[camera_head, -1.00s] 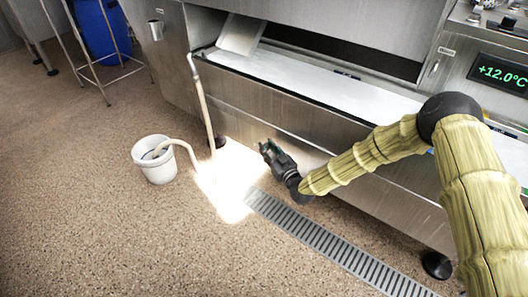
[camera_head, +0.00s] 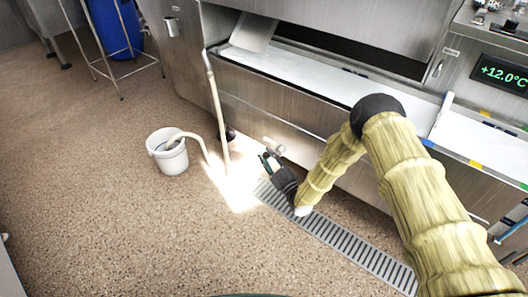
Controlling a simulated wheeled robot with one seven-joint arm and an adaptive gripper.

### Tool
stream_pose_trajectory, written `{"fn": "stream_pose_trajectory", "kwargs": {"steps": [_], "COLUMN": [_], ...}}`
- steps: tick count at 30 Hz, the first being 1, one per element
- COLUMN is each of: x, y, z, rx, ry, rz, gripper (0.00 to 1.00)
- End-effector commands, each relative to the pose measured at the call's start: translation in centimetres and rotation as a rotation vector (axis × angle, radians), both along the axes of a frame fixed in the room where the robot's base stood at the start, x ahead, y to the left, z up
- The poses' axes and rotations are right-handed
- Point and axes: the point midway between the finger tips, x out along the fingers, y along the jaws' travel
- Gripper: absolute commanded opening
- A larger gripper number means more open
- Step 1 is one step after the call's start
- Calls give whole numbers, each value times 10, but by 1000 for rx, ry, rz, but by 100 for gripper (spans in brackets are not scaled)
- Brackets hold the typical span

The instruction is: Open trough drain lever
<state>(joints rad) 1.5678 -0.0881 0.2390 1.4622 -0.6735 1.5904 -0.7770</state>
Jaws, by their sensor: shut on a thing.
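The steel trough (camera_head: 300,110) runs along the machine front. A small pale metal drain fitting (camera_head: 273,146) sticks out from its lower front panel. My gripper (camera_head: 266,160) is low in front of the panel, just below this fitting. Its dark fingers are shut on the drain lever. The lever itself is mostly hidden by the fingers and small in view, so I cannot tell its angle. My arm in its yellow sleeve reaches in from the lower right.
A slotted floor drain (camera_head: 345,243) runs beneath my gripper. A white bucket (camera_head: 167,152) with a hose (camera_head: 217,110) stands to the left. A temperature display (camera_head: 502,75) is at the upper right. The brown floor (camera_head: 110,220) at the left front is open.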

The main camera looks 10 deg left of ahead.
Motion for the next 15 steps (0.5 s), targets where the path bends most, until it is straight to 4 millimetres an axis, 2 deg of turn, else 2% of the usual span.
{"fn": "stream_pose_trajectory", "kwargs": {"steps": [3, 15], "x": [-6, -11], "y": [1, 4], "z": [-8, -18], "rx": [-2, -2], "ry": [7, 11], "rz": [2, 4], "gripper": [0, 0]}}
